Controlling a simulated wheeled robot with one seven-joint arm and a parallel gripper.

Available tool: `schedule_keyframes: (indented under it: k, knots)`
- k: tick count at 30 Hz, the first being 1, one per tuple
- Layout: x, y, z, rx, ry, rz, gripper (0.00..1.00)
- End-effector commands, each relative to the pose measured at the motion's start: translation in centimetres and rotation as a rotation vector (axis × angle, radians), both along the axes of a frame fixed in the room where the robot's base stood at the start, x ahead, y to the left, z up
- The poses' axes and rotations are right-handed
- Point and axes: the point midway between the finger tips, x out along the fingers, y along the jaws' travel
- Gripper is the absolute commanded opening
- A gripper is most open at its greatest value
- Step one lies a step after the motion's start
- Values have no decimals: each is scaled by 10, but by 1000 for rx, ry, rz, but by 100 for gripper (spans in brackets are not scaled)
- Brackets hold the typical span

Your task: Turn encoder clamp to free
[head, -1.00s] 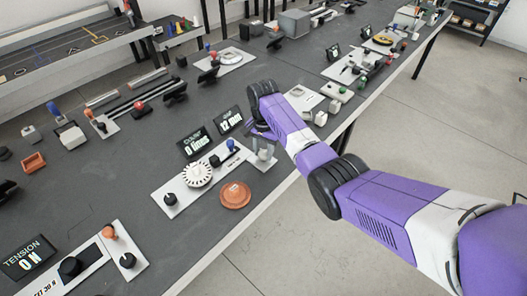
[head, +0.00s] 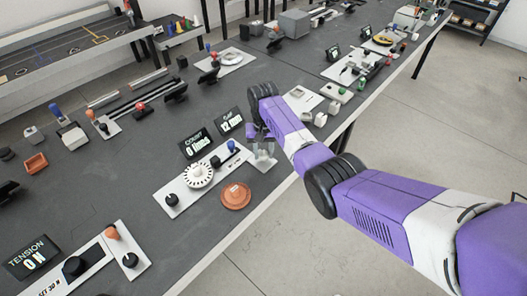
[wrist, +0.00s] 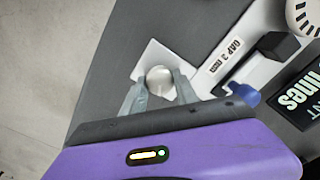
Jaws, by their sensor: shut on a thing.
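A round silver knob (wrist: 158,81) stands on a small pale square plate (wrist: 146,52) in the wrist view. My gripper (wrist: 160,76) has one finger on each side of the knob and is shut on it. In the head view my gripper (head: 262,151) is low over the small plate (head: 264,163) near the table's front edge, and its fingers largely hide the knob. Left of it is a pale base plate (head: 172,189) with a white slotted disc (head: 199,175), a black block (head: 215,161) and a blue-topped handle (head: 230,145). No marking on the knob is readable.
A count display (head: 195,143) reading 0 lines and a gap display (head: 230,121) stand behind the base plate. An orange round dish (head: 236,195) lies in front, close to my gripper. The blue handle (wrist: 246,94) is close to my right finger in the wrist view.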

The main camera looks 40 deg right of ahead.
Motion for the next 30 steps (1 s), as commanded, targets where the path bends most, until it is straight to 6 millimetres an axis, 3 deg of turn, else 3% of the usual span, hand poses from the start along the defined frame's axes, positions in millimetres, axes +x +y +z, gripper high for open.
schedule_keyframes:
  k: [30]
  knots:
    - [2,0,2,-2,-3,895,0]
